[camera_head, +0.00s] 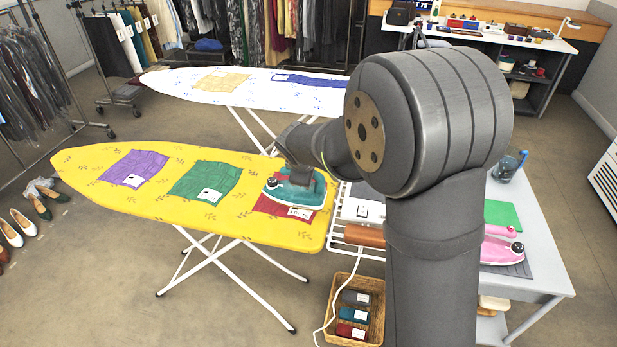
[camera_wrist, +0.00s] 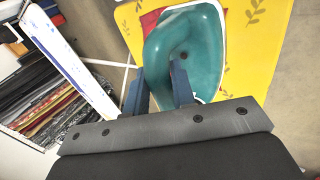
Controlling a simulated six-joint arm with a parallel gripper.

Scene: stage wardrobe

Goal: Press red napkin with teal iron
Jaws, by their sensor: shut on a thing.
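The teal iron (camera_head: 296,188) sits over the red napkin (camera_head: 268,206) at the right end of the yellow ironing board (camera_head: 95,190). It covers much of the napkin, and a white label shows by its front edge. My gripper (camera_head: 300,170) comes down on the iron from above. In the wrist view my gripper (camera_wrist: 160,85) is shut on the teal iron (camera_wrist: 190,40), with dark fingers at its near end. A bit of the red napkin (camera_wrist: 150,18) shows beside it. Whether the soleplate touches the cloth cannot be told.
A purple napkin (camera_head: 133,168) and a green napkin (camera_head: 204,180) lie left on the same board. A white ironing board (camera_head: 180,82) stands behind. A pink iron (camera_head: 500,250) rests on the right table (camera_head: 545,262). A basket (camera_head: 375,290) stands below.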

